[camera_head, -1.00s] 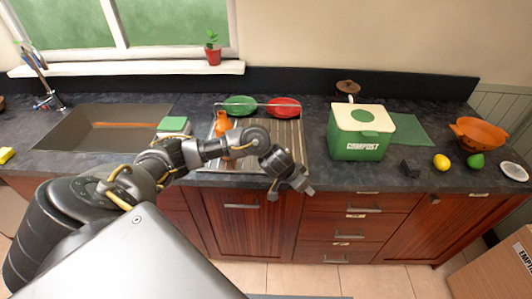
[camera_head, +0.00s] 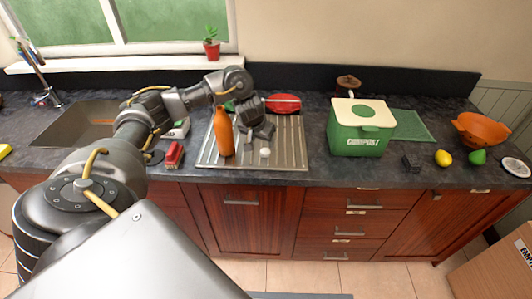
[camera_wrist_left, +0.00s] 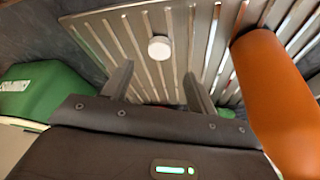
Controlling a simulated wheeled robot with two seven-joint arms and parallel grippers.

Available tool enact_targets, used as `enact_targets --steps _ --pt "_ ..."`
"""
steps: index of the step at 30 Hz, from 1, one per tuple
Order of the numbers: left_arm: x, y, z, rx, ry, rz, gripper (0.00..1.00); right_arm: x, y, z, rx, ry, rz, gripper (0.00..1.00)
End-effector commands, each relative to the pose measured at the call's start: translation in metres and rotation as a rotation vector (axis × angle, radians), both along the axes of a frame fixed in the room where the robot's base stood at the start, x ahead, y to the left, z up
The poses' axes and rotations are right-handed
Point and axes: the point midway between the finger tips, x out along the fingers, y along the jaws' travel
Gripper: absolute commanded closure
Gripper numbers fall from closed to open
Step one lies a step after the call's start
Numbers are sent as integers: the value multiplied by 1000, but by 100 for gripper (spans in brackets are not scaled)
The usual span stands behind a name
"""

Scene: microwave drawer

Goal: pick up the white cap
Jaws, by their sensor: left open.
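The small round white cap (camera_head: 265,152) lies on the ribbed metal drainboard (camera_head: 290,155), to the right of the orange bottle (camera_head: 222,132). My left gripper (camera_head: 259,138) is over the drainboard, close behind the cap in the head view. In the left wrist view the cap (camera_wrist_left: 160,47) shows beyond and between the two spread fingers (camera_wrist_left: 158,88), not between their tips. The gripper is open and empty. The orange bottle (camera_wrist_left: 275,95) stands close on the right side in that view. My right gripper is not in view.
A red object (camera_head: 174,154) lies left of the bottle, near the sink (camera_head: 62,124). The front right of the drainboard is clear.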

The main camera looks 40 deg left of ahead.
Motion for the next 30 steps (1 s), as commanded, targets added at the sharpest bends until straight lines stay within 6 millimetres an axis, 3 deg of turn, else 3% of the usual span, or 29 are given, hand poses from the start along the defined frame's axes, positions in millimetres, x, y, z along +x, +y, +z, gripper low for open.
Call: enact_targets --steps 3,11,19,30 --pt "5 1 -16 -2 2 1 42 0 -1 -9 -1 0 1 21" --pt "8 2 -23 -1 1 1 42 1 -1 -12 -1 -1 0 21" --pt "21 3 -61 -3 1 1 42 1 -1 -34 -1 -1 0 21" --pt "24 5 -65 0 0 -1 44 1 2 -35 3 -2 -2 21"
